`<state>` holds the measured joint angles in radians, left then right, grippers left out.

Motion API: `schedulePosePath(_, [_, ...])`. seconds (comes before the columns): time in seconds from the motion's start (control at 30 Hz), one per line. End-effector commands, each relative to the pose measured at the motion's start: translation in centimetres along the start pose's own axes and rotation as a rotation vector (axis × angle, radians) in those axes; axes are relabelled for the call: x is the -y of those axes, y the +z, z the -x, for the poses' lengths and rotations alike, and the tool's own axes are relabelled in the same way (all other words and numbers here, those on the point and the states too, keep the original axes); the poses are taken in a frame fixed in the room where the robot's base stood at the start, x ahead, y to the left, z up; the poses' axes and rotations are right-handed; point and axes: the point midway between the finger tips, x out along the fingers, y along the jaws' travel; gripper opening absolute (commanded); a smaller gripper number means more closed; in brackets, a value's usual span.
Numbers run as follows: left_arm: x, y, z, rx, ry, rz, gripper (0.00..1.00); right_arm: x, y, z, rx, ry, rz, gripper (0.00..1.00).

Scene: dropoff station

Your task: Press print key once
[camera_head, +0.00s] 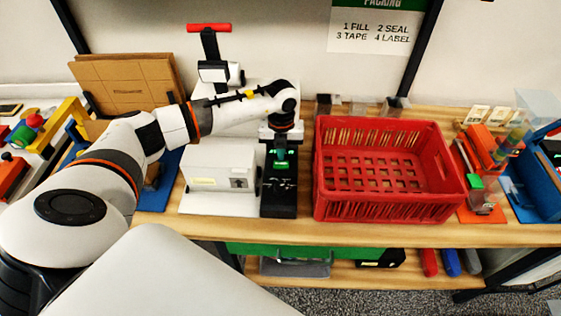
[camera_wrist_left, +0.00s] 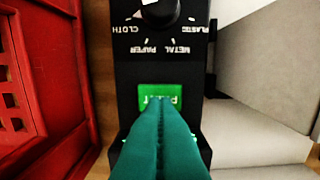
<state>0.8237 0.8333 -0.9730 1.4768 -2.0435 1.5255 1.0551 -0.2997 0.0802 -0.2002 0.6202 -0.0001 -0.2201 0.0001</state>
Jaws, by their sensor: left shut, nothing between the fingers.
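The green print key (camera_wrist_left: 160,92) sits on a black label device (camera_wrist_left: 126,60), which also shows in the head view (camera_head: 278,208). Its lettering appears upside down and partly hidden. A dial (camera_wrist_left: 160,12) marked cloth, paper, metal and plastic is beyond the key in the wrist view. My left gripper (camera_wrist_left: 160,112) is shut and empty, its green fingers together. It points down over the device, with its tips overlapping the near part of the key. I cannot tell whether they touch it. The left gripper also shows in the head view (camera_head: 281,158). My right gripper is not in view.
A red crate (camera_head: 322,200) stands close right of the device in the head view. A white box machine (camera_head: 215,178) stands close on its left. Cardboard (camera_head: 125,85) and a red-handled tool (camera_head: 209,28) are behind. Orange and blue holders are at the far right.

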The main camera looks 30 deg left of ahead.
Motion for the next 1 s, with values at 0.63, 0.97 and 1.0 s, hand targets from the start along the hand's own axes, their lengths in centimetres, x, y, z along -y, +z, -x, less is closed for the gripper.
schedulePosePath(0.63, [0.0, 0.0, 4.7, 0.0, 0.0, 0.001, 0.0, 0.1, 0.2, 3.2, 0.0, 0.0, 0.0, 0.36])
schedulePosePath(0.97, [0.0, 0.0, 4.6, 0.0, 0.0, 0.001, 0.0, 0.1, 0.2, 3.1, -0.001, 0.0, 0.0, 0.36])
schedulePosePath(1.0, [0.0, 0.0, 4.6, 0.0, 0.0, 0.001, 0.0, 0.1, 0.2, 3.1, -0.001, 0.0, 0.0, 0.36])
